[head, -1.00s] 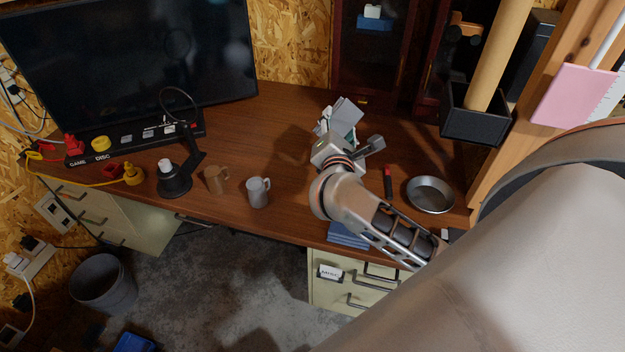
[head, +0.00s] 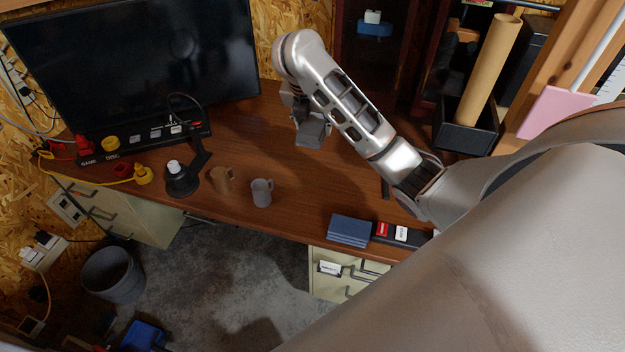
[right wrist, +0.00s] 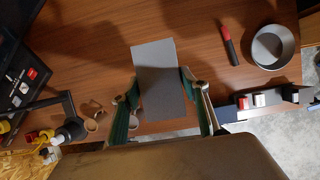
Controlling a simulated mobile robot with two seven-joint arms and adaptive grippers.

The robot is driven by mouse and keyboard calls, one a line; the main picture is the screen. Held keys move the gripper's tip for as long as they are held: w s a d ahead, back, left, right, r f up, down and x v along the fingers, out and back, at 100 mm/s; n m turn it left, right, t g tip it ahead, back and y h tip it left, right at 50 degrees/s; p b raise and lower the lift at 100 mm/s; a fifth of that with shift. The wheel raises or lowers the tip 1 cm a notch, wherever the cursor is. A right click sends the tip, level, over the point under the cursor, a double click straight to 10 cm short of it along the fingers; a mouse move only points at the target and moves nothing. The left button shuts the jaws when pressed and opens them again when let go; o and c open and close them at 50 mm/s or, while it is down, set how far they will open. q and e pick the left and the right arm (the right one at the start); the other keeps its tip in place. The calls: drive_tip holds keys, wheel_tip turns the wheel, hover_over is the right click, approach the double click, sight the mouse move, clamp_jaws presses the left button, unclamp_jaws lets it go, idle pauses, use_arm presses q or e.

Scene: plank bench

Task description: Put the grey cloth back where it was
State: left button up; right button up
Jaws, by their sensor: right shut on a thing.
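The grey cloth (head: 312,131) is a flat, folded rectangle. My right gripper (head: 303,114) is shut on it and holds it over the back middle part of the wooden desk (head: 245,150). In the right wrist view the grey cloth (right wrist: 157,80) sits between the two green-padded fingers of my right gripper (right wrist: 158,92), with its far end sticking out past them. I cannot tell the exact gap between cloth and desk. My left gripper is not in view.
A grey mug (head: 262,193), a brown mug (head: 221,180) and a black lamp (head: 181,181) stand to the left. A blue folded stack (head: 349,230) lies at the front edge. A metal bowl (right wrist: 273,47) and a red-and-black marker (right wrist: 228,44) lie on the right.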

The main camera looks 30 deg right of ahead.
drive_tip(key=shift+a+f, duration=0.2)
drive_tip(key=shift+f, duration=0.2)
hover_over(314, 180)
drive_tip(key=s+a, duration=0.1)
wheel_tip(314, 180, down, 14)
drive_tip(key=shift+a+r, duration=0.1)
drive_tip(key=shift+r, duration=0.05)
drive_tip(key=shift+f, duration=2.7)
drive_tip(key=o, duration=1.1)
drive_tip(key=shift+r, duration=0.1)
